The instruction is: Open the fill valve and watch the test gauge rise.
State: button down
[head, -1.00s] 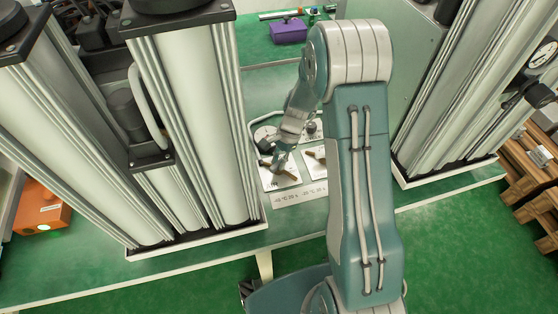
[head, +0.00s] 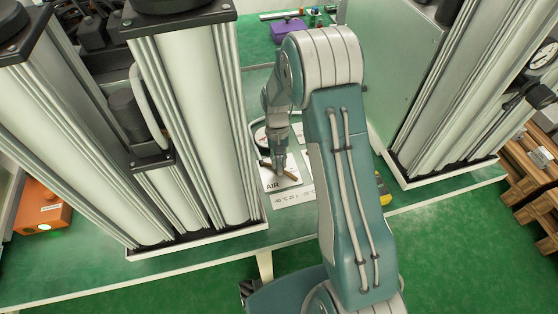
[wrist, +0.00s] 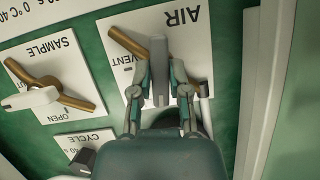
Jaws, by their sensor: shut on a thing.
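The AIR valve plate (head: 270,183) is a white panel on the green bench, with a brass and grey handle (wrist: 128,43). My gripper (wrist: 162,88) is over this plate, with one finger on each side of the handle's grey middle part, and is shut on it. In the head view my gripper (head: 278,166) points down at the same handle. A SAMPLE plate (wrist: 42,45) beside it has a similar brass handle (wrist: 75,100), untouched. A round gauge (head: 261,136) shows behind my gripper, partly hidden; its reading is too small to tell.
A purple box (head: 288,32) lies at the back. An orange box (head: 42,208) is far left. Another dial gauge (head: 543,55) is at the right edge.

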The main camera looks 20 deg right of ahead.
jog(key=shift+w+a+n+h, duration=0.15)
jog(key=shift+n+h, duration=0.25)
jog(key=shift+n, duration=0.4)
jog(key=c, duration=0.6)
grip_release()
jog(key=v, duration=1.1)
jog(key=shift+w+r, duration=0.15)
jog(key=shift+r, duration=0.25)
